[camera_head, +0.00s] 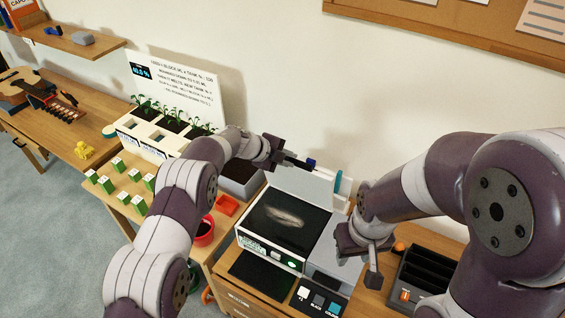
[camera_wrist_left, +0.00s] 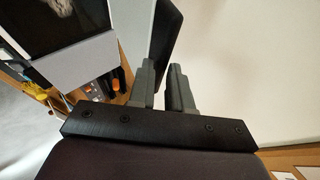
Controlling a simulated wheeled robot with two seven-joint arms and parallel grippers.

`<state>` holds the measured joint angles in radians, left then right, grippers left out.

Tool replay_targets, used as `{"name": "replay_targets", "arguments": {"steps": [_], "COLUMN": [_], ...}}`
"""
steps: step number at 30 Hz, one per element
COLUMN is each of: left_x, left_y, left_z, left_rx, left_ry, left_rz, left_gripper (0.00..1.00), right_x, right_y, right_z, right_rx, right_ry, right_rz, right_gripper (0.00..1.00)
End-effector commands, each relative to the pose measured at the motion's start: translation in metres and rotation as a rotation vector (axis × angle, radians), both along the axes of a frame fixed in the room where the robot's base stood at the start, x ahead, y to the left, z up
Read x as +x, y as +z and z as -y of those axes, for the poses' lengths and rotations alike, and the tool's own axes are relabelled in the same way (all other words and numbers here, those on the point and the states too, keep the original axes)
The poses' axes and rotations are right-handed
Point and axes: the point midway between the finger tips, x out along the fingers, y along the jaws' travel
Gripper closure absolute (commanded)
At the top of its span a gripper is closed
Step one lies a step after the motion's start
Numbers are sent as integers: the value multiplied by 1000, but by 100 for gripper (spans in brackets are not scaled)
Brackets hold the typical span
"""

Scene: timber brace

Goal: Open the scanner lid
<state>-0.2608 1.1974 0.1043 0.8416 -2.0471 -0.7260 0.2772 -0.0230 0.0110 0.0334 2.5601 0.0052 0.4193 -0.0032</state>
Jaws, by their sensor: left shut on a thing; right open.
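The scanner (camera_head: 268,245) stands on the wooden cabinet, its dark glass (camera_head: 305,208) uncovered and showing a pale streaky shape. A light grey lid panel (camera_head: 312,188) stands raised at the back of the glass. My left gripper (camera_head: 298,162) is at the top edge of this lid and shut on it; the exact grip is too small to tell. In the left wrist view, a dark panel (camera_wrist_left: 165,35) runs up to the fingers (camera_wrist_left: 167,85), with the glass (camera_wrist_left: 70,22) at upper left. My right gripper (camera_head: 362,262) is open beside the scanner's right side, partly hiding it.
A black slotted tray (camera_head: 428,272) is at the right. A red cup (camera_head: 204,232) and an orange-red tray (camera_head: 227,205) are left of the scanner. A white planter (camera_head: 150,140) and several green-and-white boxes (camera_head: 118,165) stand further left. The wall is close behind.

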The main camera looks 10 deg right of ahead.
Motion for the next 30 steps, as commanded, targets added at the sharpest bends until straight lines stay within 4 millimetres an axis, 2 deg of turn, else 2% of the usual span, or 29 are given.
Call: {"name": "replay_targets", "arguments": {"steps": [7, 20, 21, 22, 30], "left_x": [10, 13, 13, 14, 12], "left_y": [8, 14, 14, 14, 11], "left_z": [7, 9, 9, 9, 8], "left_rx": [-4, -9, -9, -9, -7], "left_ry": [6, 8, 8, 8, 7], "left_rz": [13, 20, 22, 22, 17], "left_gripper": [100, 100, 72, 62, 62], "right_x": [0, 0, 0, 0, 0], "right_y": [4, 5, 5, 5, 5], "right_z": [0, 0, 0, 0, 0], "right_rx": [0, 0, 0, 0, 0], "right_ry": [0, 0, 0, 0, 0], "right_rz": [0, 0, 0, 0, 0], "right_gripper": [57, 57, 57, 57, 57]}}
